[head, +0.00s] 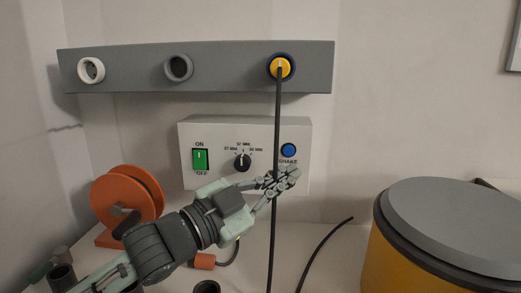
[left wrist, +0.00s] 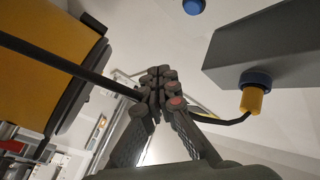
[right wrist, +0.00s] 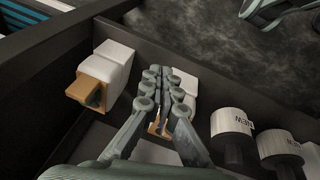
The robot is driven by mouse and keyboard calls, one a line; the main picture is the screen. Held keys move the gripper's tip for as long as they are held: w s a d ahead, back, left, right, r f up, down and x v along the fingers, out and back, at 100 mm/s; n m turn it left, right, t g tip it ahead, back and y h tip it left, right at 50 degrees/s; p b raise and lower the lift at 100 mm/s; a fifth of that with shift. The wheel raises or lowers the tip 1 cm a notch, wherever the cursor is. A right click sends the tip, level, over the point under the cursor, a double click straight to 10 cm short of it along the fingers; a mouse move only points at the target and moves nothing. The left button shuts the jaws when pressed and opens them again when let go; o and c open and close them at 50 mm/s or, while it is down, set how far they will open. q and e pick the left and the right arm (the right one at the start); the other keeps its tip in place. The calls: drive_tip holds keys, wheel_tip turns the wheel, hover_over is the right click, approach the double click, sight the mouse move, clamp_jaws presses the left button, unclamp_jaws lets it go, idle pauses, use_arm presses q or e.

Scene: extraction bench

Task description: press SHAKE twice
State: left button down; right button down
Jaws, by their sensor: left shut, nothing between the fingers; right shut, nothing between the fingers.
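The blue SHAKE button (head: 289,150) sits at the right of the white control box (head: 220,130) on the wall. It also shows at the top of the left wrist view (left wrist: 193,6). My left gripper (head: 292,171) is shut and empty, with its fingertips just below the button in the head view, partly over the lower part of the SHAKE label. In the left wrist view, the fingertips (left wrist: 160,76) are clearly apart from the button. My right gripper (right wrist: 164,74) shows only in its wrist view, shut and empty, above a dark tray.
A black cable (head: 275,120) hangs from the yellow plug (head: 279,68) on the grey rail (head: 130,66), crossing by my left fingers. The box has a green switch (head: 200,159) and black dial (head: 242,162). An orange reel (head: 126,195) and yellow drum (head: 400,260) flank the area.

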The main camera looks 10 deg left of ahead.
sight(289, 150)
use_arm(q)
drive_tip(key=shift+s, duration=0.25)
use_arm(e)
drive_tip(key=shift+s+a+f, duration=0.1)
drive_tip(key=shift+a+f, duration=0.05)
drive_tip(key=shift+a, duration=0.3)
drive_tip(key=shift+s+a+f, duration=0.1)
drive_tip(key=shift+a+f, duration=0.05)
drive_tip(key=shift+a, duration=0.3)
use_arm(q)
drive_tip(key=shift+w, duration=0.1)
